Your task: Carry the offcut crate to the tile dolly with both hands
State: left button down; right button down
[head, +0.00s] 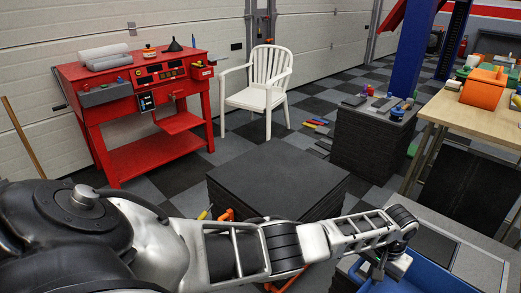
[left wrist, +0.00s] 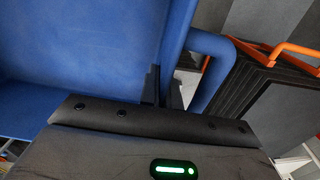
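The blue offcut crate (head: 430,274) is at the lower right of the head view, cut off by the bottom edge. In the left wrist view its blue wall (left wrist: 90,45) fills the left, with a blue bar handle (left wrist: 212,45) on its outer side. My left gripper (head: 380,264) is at the crate's left side. Its dark fingers (left wrist: 164,92) stand close together with a strip of blue wall between them. The tile dolly (head: 275,180), a dark flat-topped stack with orange bars, stands left of the crate, partly behind my left arm. My right gripper is not in view.
A grey surface (head: 478,268) lies beside the crate. A wooden table (head: 445,108) with an orange bin stands at the right. A dark stack (head: 365,145) bearing small items, a white chair (head: 262,95) and a red workbench (head: 140,160) stand farther back. Checkered floor lies between them.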

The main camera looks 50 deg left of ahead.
aim_at(275, 171)
jog(key=k, duration=0.7)
jog(key=u, duration=2.85)
jog(key=i, duration=3.35)
jog(key=z, duration=1.55)
